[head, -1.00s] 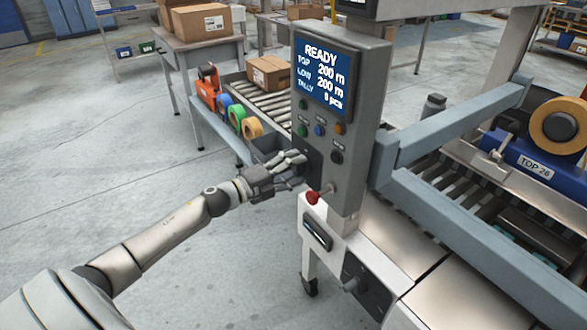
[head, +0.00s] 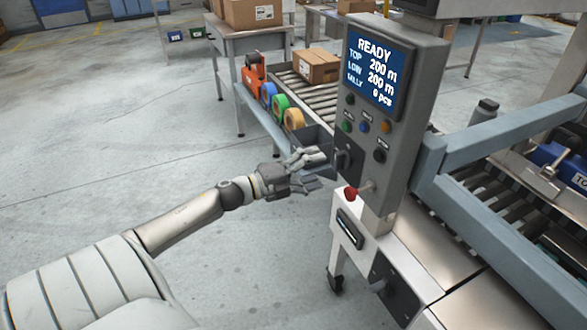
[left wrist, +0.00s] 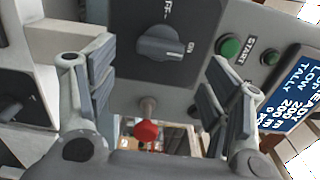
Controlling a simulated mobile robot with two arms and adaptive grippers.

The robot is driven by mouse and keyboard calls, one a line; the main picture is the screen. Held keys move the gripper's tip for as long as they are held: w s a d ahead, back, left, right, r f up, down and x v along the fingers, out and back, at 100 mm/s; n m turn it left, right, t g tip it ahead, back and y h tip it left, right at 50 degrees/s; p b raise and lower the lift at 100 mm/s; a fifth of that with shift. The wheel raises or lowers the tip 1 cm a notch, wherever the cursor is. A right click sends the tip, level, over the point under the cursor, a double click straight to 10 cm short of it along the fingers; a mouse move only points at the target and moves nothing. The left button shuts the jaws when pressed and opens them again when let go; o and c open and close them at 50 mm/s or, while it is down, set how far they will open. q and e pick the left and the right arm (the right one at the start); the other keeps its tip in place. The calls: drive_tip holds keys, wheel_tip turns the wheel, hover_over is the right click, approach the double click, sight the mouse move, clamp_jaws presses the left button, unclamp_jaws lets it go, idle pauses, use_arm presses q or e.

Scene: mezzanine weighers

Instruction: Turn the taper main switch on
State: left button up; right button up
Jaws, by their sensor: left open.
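The taper main switch is a dark rotary knob (head: 343,160) low on the left side of the grey control panel (head: 412,100). In the left wrist view the knob (left wrist: 165,45) shows up close, its white mark at the end facing the ON label. The panel's screen (head: 377,72) is lit and reads READY. My left gripper (head: 312,172) is open and empty just left of the switch. In the left wrist view its open fingers (left wrist: 158,95) stand apart below the knob, not touching it. My right gripper is out of view.
A red knob on a stem (head: 351,193) juts out below the switch, and it shows between my fingers in the left wrist view (left wrist: 147,131). Coloured push buttons, including a green one (head: 347,126), sit above. Tape rolls (head: 280,105) stand behind. The floor at left is clear.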

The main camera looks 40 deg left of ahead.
use_arm(q)
drive_tip(key=shift+v, duration=3)
drive_tip(key=shift+f, duration=0.1)
